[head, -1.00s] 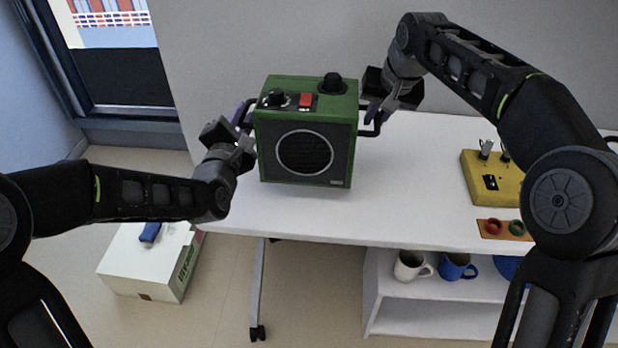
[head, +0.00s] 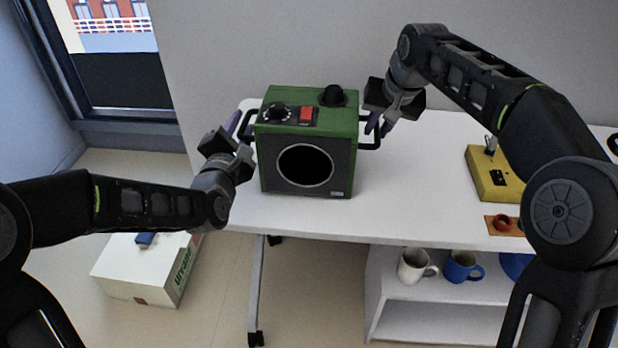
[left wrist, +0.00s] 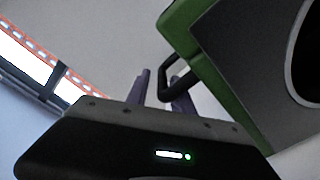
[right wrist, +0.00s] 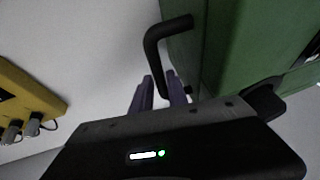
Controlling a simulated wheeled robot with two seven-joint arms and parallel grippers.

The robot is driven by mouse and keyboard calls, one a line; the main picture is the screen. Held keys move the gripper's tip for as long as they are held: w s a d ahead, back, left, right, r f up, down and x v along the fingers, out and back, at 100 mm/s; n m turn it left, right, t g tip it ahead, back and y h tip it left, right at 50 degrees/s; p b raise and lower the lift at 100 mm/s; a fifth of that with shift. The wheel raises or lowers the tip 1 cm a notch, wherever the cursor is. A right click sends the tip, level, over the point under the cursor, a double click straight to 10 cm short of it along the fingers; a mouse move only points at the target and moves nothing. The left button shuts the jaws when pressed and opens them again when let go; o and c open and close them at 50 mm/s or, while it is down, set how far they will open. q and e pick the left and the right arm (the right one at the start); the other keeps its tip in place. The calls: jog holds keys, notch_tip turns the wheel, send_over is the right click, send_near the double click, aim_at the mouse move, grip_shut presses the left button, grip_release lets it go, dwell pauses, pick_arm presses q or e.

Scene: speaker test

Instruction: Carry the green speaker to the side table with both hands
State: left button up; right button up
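The green speaker (head: 307,155), with a dark grey front and black side handles, stands upright on the white table (head: 420,205). My left gripper (head: 238,135) is open at its left handle, which lies between the spread purple fingers in the left wrist view (left wrist: 163,88). My right gripper (head: 379,126) is open at the right handle. In the right wrist view that handle (right wrist: 156,50) runs down between the fingers (right wrist: 160,92). Both grippers look slack around the handles; the contact itself is partly hidden.
A yellow box (head: 495,180) with connectors and an orange plate (head: 498,226) with a red cup-like piece are on the table's right. Mugs (head: 412,266) stand on a shelf below. A white box (head: 140,270) is on the floor at left. Table space right of the speaker is clear.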

aim_at(238, 136)
pick_arm(q)
jog(key=o, duration=0.3)
jog(key=shift+d+r, duration=0.2)
jog(key=shift+d, duration=0.05)
pick_arm(e)
jog(key=shift+o, duration=1.4)
jog(key=shift+a+r, duration=0.1)
jog(key=shift+a, duration=0.05)
pick_arm(q)
jog(key=s, duration=0.5)
jog(key=s+a, duration=0.1)
jog(key=s, duration=0.1)
jog(key=shift+s, duration=0.25)
pick_arm(e)
jog(key=v, duration=1.2)
